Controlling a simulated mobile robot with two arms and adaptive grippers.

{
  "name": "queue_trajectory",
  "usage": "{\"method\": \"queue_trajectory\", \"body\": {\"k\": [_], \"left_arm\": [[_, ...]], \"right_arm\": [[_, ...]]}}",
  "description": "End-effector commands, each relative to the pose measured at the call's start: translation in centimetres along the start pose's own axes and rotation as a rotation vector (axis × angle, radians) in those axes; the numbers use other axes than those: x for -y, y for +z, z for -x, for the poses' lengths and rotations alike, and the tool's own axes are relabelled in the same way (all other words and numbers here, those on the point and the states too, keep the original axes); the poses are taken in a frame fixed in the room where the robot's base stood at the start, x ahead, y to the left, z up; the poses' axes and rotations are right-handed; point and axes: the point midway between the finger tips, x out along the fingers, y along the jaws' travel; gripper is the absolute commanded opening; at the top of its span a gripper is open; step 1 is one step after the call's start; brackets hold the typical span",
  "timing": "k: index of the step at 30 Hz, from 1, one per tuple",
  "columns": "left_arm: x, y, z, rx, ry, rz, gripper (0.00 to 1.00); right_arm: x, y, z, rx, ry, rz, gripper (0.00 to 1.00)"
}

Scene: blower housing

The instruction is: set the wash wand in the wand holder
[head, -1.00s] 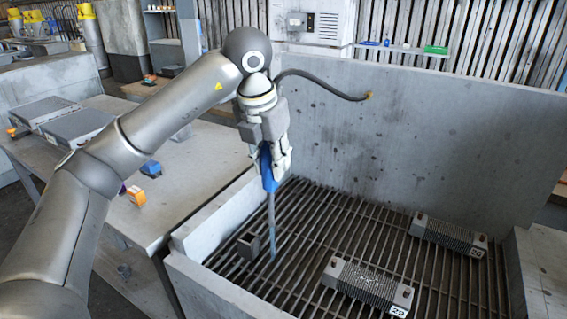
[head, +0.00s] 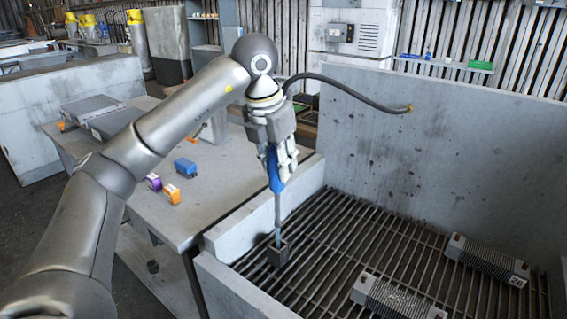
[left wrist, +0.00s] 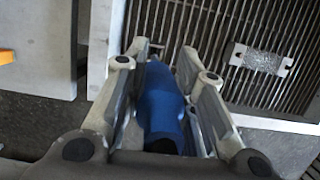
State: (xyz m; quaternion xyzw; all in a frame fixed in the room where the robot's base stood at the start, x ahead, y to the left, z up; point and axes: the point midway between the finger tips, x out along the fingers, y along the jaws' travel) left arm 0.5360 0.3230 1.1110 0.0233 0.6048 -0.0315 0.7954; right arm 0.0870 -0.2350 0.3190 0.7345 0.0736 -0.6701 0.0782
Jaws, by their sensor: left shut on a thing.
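My left gripper (head: 276,165) is shut on the blue handle of the wash wand (head: 275,180). The wand hangs nearly upright, its thin grey tube pointing down. In the left wrist view the blue handle (left wrist: 160,110) sits between both fingers, and the tube and holder are hidden. My right gripper is not in view.
The grey wash basin (head: 400,140) has a slatted grate floor (head: 330,235). Two finned blocks (head: 487,259) (head: 398,297) lie on it to the right. A dark hose (head: 350,90) curves behind the gripper. A table (head: 215,200) at left holds small blue and orange items.

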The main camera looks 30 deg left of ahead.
Motion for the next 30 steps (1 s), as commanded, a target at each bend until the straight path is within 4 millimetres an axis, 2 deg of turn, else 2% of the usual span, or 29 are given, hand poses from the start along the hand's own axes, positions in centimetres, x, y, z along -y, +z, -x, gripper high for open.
{"method": "queue_trajectory", "body": {"k": [13,30], "left_arm": [[0.0,0.0,-0.1,0.001,0.0,0.0,0.0],[0.0,-0.5,-2.0,0.001,0.0,0.0,0.0]], "right_arm": [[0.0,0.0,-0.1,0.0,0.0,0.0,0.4],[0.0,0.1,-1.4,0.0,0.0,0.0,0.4]]}}
